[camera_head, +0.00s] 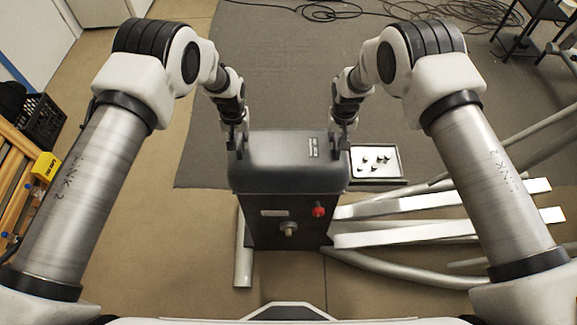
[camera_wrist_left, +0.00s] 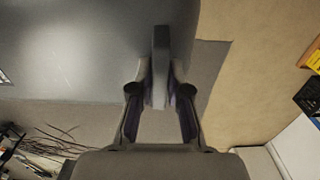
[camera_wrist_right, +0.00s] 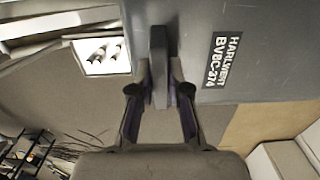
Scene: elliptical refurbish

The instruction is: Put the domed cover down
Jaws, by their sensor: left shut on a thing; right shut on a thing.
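The domed cover (camera_head: 270,152) is dark grey with a small label on top. It is over the machine's dark body (camera_head: 265,230), which has a red knob on its front. I cannot tell whether the cover touches the body. My left gripper (camera_head: 238,146) is shut on the cover's left tab, seen close in the left wrist view (camera_wrist_left: 160,65). My right gripper (camera_head: 341,140) is shut on the right tab, seen in the right wrist view (camera_wrist_right: 158,65). The cover looks about level between them.
A tray (camera_head: 397,178) with several small parts lies on the floor right of the machine. Long pale rails (camera_head: 430,204) extend to the right. A dark mat (camera_head: 290,70) lies behind, with cables at its far edge. A black crate (camera_head: 42,122) stands far left. Floor left of the machine is clear.

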